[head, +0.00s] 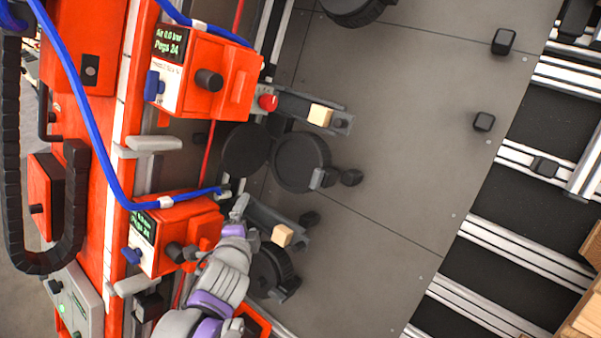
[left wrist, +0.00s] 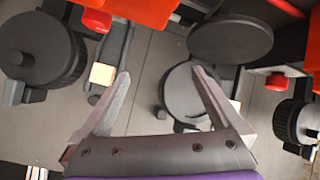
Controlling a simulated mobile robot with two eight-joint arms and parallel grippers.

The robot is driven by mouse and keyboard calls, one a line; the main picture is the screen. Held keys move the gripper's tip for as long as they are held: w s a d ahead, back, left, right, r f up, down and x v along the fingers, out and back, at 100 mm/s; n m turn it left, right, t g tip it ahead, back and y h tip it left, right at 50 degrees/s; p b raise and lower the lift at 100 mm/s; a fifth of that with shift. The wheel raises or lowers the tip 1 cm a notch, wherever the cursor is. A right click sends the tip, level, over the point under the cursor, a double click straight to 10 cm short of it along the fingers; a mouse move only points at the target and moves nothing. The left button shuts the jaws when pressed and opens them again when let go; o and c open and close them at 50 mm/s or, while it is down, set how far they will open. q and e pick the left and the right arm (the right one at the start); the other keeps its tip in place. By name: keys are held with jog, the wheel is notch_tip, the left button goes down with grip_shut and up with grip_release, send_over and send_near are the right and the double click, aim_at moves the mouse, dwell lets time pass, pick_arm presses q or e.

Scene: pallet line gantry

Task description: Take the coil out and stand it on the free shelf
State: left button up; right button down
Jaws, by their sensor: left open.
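My left gripper (head: 239,212) is open and empty, beside the lower orange unit. In the left wrist view its two fingers (left wrist: 160,80) spread apart, with a dark grey round drum (left wrist: 184,92) beyond and partly behind the right finger. In the head view this drum (head: 300,162) lies up and to the right of the gripper. A black disc (head: 245,150) like a swung-open lid sits beside it and also shows in the left wrist view (left wrist: 231,38). I cannot make out a separate coil, nor tell which surface is the free shelf. My right gripper is not in view.
Orange units (head: 205,72) with green displays, blue hoses (head: 85,125) and a red knob (head: 267,102) crowd the left. Pale blocks (head: 320,115) sit on grey arms by the drum. Grey plates (head: 400,150) lie open to the right; wood (head: 580,320) stands at lower right.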

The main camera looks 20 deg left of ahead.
pick_arm(q)
jog(key=w+r+m+t+h+b, duration=0.2)
jog(key=w+r+m+t, duration=0.3)
jog(key=m, duration=0.6)
jog(key=m+h+b, duration=0.2)
jog(key=m+h, duration=0.3)
jog(key=m, duration=0.5)
send_near(296, 164)
jog(key=w, duration=0.2)
jog(key=w+d, duration=0.1)
jog(key=w, duration=0.1)
jog(key=shift+w+r, duration=0.1)
jog(key=shift+r, duration=0.2)
jog(key=shift+w+d+f, duration=0.1)
jog(key=shift+w+d, duration=0.1)
jog(key=shift+w, duration=1.35)
jog(key=shift+w+d+f, duration=0.1)
jog(key=shift+w+d, duration=0.1)
jog(key=shift+w, duration=1.35)
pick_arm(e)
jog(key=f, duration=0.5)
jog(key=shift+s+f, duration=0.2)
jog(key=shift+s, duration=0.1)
pick_arm(q)
jog(key=shift+c, duration=0.2)
grip_shut()
